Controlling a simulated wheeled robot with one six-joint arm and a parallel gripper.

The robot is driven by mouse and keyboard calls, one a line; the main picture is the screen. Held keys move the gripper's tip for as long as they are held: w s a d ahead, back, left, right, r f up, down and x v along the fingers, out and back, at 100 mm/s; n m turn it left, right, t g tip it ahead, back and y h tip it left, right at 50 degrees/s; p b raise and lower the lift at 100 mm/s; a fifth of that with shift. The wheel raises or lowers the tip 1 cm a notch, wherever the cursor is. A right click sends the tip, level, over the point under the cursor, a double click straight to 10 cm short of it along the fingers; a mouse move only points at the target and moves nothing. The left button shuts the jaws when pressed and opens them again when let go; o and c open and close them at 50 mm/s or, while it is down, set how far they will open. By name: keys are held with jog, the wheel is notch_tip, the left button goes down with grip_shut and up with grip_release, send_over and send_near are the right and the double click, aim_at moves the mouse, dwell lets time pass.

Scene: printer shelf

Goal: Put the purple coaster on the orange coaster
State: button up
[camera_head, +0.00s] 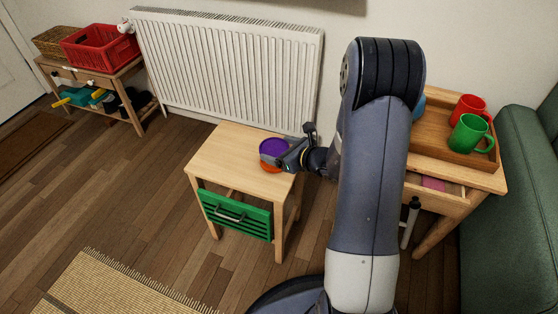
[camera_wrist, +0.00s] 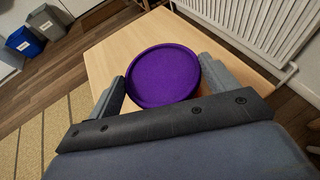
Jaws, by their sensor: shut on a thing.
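The purple coaster (camera_head: 273,146) is a round disc with a raised rim, at the right part of the small wooden table's top. It fills the middle of the wrist view (camera_wrist: 163,76), between the two fingers. My gripper (camera_head: 284,160) is shut on the purple coaster. An orange-red edge of the orange coaster (camera_head: 267,162) shows just below the purple one in the head view. Most of the orange coaster is hidden by the purple coaster and my gripper. I cannot tell whether the two coasters touch.
The small wooden table (camera_head: 225,158) has a green drawer front (camera_head: 236,214) and an otherwise bare top. A white radiator (camera_head: 230,65) stands behind it. At the right, a wooden tray (camera_head: 430,130) holds a red mug (camera_head: 467,107) and a green mug (camera_head: 469,134).

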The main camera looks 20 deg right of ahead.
jog(key=shift+f+b, duration=0.6)
jog(key=shift+f, duration=1.2)
jog(key=shift+f, duration=0.1)
jog(key=shift+f+b, duration=0.15)
jog(key=shift+b, duration=0.15)
jog(key=o, duration=0.9)
jog(key=shift+r, duration=0.2)
jog(key=shift+r+p, duration=0.2)
jog(key=shift+p, duration=0.25)
jog(key=p+v, duration=0.2)
jog(key=v, duration=1)
jog(key=shift+f, duration=0.15)
